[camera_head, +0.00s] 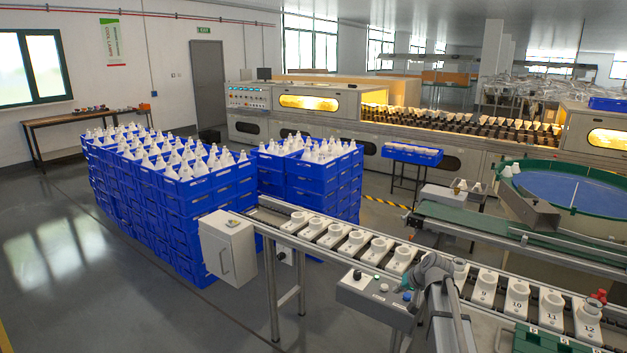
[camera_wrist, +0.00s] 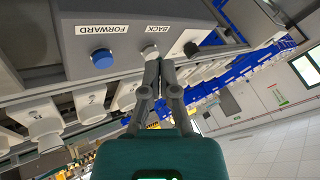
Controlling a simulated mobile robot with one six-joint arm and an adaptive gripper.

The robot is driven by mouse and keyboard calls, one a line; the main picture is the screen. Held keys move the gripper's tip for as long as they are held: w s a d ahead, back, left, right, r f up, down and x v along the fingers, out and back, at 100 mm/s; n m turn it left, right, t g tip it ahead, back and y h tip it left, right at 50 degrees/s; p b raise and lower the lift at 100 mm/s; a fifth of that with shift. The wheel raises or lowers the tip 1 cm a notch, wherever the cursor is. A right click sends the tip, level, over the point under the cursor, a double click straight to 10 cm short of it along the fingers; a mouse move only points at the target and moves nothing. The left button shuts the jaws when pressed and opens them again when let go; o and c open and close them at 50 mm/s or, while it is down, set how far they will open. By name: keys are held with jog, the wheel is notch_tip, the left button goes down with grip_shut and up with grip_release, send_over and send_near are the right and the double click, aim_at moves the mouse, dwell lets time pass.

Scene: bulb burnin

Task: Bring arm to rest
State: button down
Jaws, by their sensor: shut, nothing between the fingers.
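My gripper (camera_wrist: 153,64) is shut and empty in the wrist view. Its fingertips overlap the white button (camera_wrist: 150,52) labelled BACK on the grey control box (camera_wrist: 125,15); I cannot tell whether they touch it. The blue button (camera_wrist: 102,58) labelled FORWARD is to the left and a black knob (camera_wrist: 190,48) to the right. In the head view my arm (camera_head: 437,270) is bent over the conveyor beside the control box (camera_head: 372,298). The fingertips are hard to make out there.
The roller conveyor (camera_head: 335,235) carries several white bulb holders, some numbered. A red object (camera_head: 599,296) is at the right end. Blue crates (camera_head: 185,215) of bulbs are stacked at left. A green belt (camera_head: 500,232) runs behind. The floor (camera_head: 90,285) at front left is clear.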

jog(key=s+a+r+g+h+p, duration=0.1)
jog(key=s+a+g+p, duration=0.1)
jog(key=s, duration=0.6)
jog(key=s+a+r+n+g+h+p, duration=0.1)
jog(key=s+a+g+p, duration=0.1)
jog(key=s+a, duration=0.3)
jog(key=s+a+r+n+g+h+p, duration=0.1)
jog(key=s+a, duration=0.3)
jog(key=s, duration=0.9)
jog(key=shift+s+g+h+p, duration=0.2)
jog(key=shift+g+h+p, duration=0.3)
jog(key=shift+h+p, duration=0.1)
jog(key=c, duration=1.3)
grip_release()
jog(key=shift+r, duration=0.1)
jog(key=shift+c, duration=0.2)
